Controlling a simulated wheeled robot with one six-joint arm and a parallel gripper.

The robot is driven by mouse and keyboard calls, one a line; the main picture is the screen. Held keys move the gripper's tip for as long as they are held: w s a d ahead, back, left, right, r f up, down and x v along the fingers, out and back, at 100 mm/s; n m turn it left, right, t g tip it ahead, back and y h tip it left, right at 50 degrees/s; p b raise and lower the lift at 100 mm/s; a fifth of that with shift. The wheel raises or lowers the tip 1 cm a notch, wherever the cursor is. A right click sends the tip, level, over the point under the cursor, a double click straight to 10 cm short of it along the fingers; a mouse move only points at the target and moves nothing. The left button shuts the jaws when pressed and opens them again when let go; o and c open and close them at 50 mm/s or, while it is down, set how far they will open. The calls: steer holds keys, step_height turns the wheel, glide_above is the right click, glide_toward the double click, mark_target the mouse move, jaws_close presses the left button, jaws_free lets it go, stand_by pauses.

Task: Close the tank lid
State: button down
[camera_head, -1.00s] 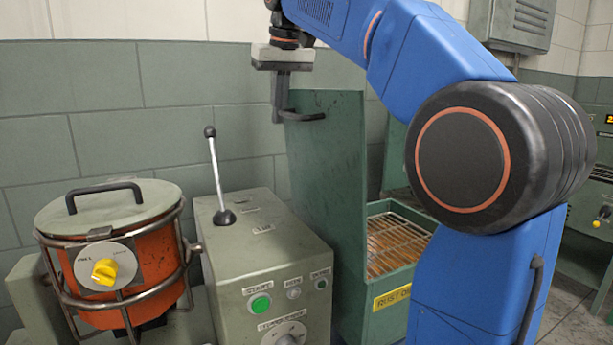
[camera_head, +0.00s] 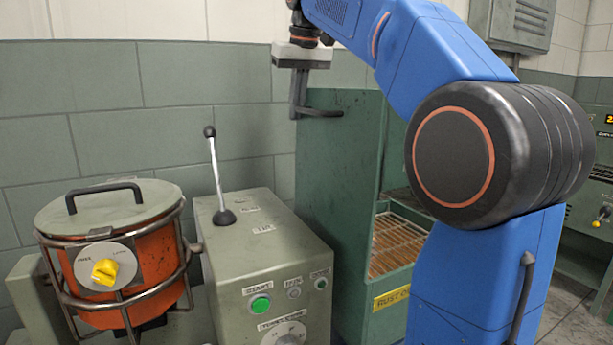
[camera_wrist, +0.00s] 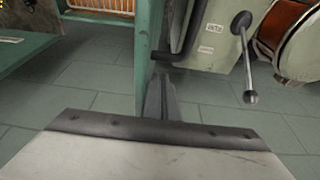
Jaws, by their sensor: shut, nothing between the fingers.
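The tank (camera_head: 392,308) is a green box with a yellow label that starts with "RUST", and a wire rack inside over an orange-brown interior. Its green lid (camera_head: 335,190) stands raised, nearly upright, on the tank's left side, so the tank is open. The lid's dark bar handle (camera_head: 322,113) sticks out near its top. My gripper (camera_head: 297,114) is shut and empty, its fingers at the lid's left face beside the handle. In the wrist view the fingers (camera_wrist: 160,90) point at the lid (camera_wrist: 147,55), seen nearly edge-on; whether they touch it is unclear.
A grey-green control box (camera_head: 255,255) with a lever (camera_head: 216,175) stands left of the tank. An orange lidded pot (camera_head: 125,255) in a metal cage is at the far left. My blue arm hides part of the tank. A grey cabinet (camera_head: 512,25) hangs at the back right.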

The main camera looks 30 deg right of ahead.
steer(key=shift+d, duration=2.1)
steer(key=d+f, duration=0.1)
steer(key=d, duration=0.5)
steer(key=shift+f, duration=0.1)
steer(key=d+f, duration=0.2)
steer(key=d, duration=0.3)
steer(key=shift+d+f, duration=0.2)
steer(key=shift+d, duration=0.1)
steer(key=shift+d, duration=0.1)
steer(key=d+f, duration=0.3)
steer(key=d, duration=0.2)
steer(key=shift+f, duration=0.3)
